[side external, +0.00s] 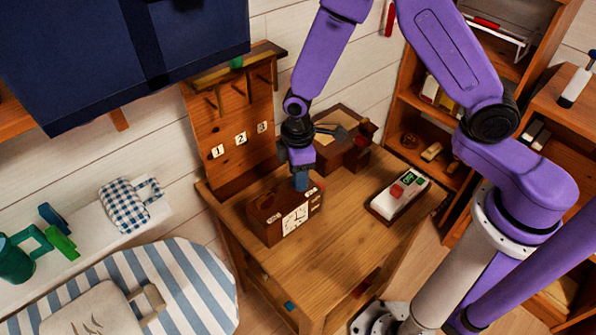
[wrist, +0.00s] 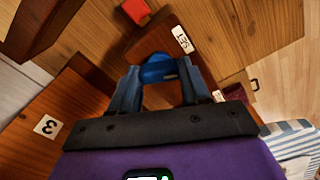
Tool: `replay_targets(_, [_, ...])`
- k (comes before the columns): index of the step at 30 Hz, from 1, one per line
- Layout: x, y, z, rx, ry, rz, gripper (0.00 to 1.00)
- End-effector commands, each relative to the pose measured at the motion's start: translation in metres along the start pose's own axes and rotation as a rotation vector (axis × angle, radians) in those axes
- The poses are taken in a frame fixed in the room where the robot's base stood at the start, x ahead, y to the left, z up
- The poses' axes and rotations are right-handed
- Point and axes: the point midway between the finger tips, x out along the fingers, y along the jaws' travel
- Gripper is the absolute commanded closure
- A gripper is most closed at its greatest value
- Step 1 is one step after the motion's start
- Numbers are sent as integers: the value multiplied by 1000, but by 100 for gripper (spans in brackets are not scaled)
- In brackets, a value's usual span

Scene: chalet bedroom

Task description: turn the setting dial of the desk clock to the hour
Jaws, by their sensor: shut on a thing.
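The desk clock (side external: 268,220) is a brown wooden box with a white face (side external: 296,218), standing on the wooden desk. My gripper (side external: 300,182) points down at the clock's top, near its right end. In the wrist view, the two fingers of my gripper (wrist: 160,82) are closed around a blue setting dial (wrist: 158,66). A white label reading SET (wrist: 181,40) lies beside the dial on the brown clock top. The dial is hidden by the fingers in the side view. The hand positions on the face are too small to read surely.
Behind the clock stands a pegboard (side external: 228,125) with numbers 1, 2 and 3. A wooden box with a dark tool (side external: 332,130) is at the desk's back. A device with a red button (side external: 397,192) lies at right. The desk's front middle (side external: 325,235) is clear.

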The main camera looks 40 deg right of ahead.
Motion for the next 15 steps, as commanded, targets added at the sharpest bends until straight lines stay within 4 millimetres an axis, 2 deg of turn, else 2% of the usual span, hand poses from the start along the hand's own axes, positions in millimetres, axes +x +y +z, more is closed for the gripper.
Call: replay_targets(15, [0,0,0,491,-1,0,84])
